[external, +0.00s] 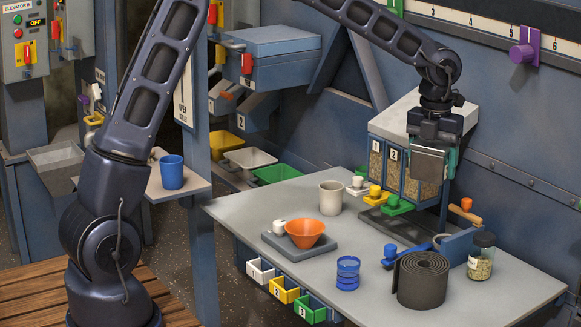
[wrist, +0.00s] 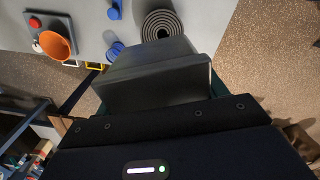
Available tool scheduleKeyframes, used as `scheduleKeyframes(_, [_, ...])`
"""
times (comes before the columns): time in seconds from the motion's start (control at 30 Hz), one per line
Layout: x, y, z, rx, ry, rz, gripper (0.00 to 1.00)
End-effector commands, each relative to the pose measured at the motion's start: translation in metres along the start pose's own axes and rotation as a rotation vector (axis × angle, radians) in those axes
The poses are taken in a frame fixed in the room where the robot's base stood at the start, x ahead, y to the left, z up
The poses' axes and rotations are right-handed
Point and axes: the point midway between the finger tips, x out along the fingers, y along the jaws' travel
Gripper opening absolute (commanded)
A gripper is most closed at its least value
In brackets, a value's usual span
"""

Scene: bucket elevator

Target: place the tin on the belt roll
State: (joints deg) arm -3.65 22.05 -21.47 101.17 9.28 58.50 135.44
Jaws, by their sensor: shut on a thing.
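The tin (external: 428,164) is a grey box held below my gripper (external: 436,146). In the wrist view the tin (wrist: 155,82) fills the middle as a dark grey block, with green-teal finger edges at its sides. My gripper is shut on it, high above the table. The belt roll (external: 422,284) is a dark coiled strip standing on end near the table's front right. In the wrist view the belt roll (wrist: 161,24) shows its spiral top just beyond the tin, with its lower part overlapped by the tin. Nothing rests on its visible top.
A glass jar (external: 481,256) stands right of the roll, and a blue ribbed container (external: 347,273) stands left. A blue-handled tool (external: 409,252) lies behind the roll. An orange funnel (external: 305,233) and a beige cup (external: 330,198) stand farther left. Numbered bins (external: 405,172) stand behind.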

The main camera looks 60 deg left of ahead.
Motion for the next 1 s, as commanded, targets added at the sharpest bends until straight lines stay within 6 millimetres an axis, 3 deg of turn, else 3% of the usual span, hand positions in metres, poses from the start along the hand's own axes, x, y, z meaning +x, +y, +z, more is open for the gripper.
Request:
scheduleKeyframes(0.17, [0.011, -0.007, -0.006, 0.016, 0.001, 0.001, 0.40])
scheduleKeyframes(0.8, [0.141, -0.007, -0.006, 0.015, 0.001, 0.001, 0.40])
scheduleKeyframes(1.0, [0.156, -0.006, -0.005, 0.014, 0.000, 0.000, 0.40])
